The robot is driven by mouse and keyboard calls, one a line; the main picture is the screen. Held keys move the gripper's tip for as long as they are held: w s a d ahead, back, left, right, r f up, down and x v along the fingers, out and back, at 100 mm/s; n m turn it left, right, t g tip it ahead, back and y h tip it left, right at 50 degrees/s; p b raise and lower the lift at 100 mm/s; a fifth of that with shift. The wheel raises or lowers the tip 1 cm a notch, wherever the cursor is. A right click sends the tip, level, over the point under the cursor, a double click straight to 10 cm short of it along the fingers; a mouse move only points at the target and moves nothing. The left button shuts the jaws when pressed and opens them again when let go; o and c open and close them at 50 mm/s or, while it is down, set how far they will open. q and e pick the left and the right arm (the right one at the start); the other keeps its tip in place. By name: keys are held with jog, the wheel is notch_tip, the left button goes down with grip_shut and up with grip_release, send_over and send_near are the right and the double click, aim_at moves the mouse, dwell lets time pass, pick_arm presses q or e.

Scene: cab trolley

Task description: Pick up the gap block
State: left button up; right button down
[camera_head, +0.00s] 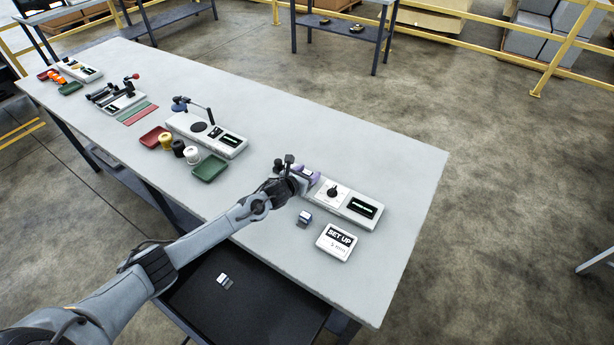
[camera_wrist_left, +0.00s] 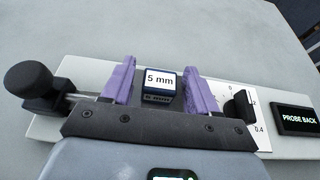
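A small dark blue block with a white "5 mm" label (camera_wrist_left: 160,80) shows in the left wrist view, over the white base of a fixture (camera_wrist_left: 80,72). My left gripper (camera_wrist_left: 160,88) has its two purple fingers on either side of this block, with narrow gaps showing. The gripper looks open, and I see no clear contact. In the head view my left gripper (camera_head: 308,175) is at the left end of the fixture (camera_head: 350,201), and it largely hides the block there. Another small blue-topped block (camera_head: 305,217) sits on the table in front of the fixture. My right gripper is not in view.
The fixture has a black knob (camera_head: 333,191) and a display reading "PROBE BACK" (camera_wrist_left: 297,117). A green tray (camera_head: 209,168) and several spools are left. The table's right end is clear.

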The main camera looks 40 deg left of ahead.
pick_arm(q)
jog(key=c, duration=0.9)
jog(key=shift+r, duration=0.2)
